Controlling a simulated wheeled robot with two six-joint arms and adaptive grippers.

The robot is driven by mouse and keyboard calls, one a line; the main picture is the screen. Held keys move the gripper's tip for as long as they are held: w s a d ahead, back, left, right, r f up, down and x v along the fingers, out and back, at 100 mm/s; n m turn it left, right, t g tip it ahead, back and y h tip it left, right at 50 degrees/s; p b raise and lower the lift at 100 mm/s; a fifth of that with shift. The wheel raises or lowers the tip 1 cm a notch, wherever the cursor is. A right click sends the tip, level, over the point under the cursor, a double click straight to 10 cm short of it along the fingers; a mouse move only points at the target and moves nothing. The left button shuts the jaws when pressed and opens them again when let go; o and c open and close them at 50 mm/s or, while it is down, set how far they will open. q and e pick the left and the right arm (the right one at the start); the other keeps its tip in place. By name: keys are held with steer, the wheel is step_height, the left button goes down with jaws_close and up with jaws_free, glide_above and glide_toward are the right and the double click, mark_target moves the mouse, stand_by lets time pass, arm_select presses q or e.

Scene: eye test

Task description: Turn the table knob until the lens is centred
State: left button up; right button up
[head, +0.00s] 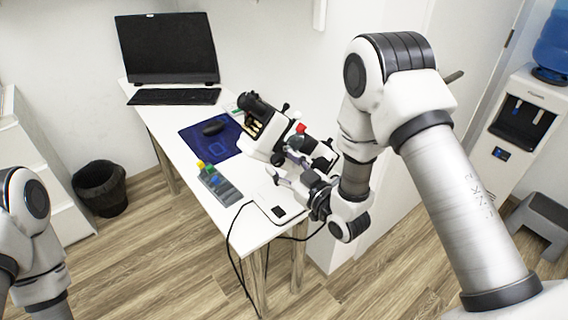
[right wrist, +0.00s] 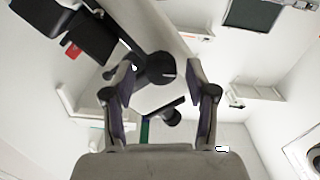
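The lens-testing instrument (head: 262,142) stands on the white table, with a white body, a black eyepiece (head: 252,102) and a red part (head: 301,128). My right gripper (head: 277,174) is at its near right side. In the right wrist view its two fingers (right wrist: 158,74) are spread apart. A black round knob (right wrist: 157,66) on the pale body shows between the fingertips, with a visible gap on the left. A smaller black knob (right wrist: 171,116) shows lower down. I cannot tell which one is the table knob. The lens cannot be made out. My left gripper is out of the head view.
The white table (head: 262,233) also holds a monitor (head: 168,48), keyboard (head: 174,97), blue mat (head: 196,147), mouse (head: 213,128) and a grey tray (head: 222,188) with coloured pieces. A black cable (head: 232,240) hangs over the near edge. A water dispenser (head: 515,125) stands right.

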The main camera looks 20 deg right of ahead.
jaws_close()
steer(key=shift+f+m+b, duration=0.1)
steer(key=shift+m+b, duration=0.35)
steer(key=shift+m, duration=0.55)
steer(key=shift+o, duration=1.4)
jaws_free()
steer(key=v, duration=1.2)
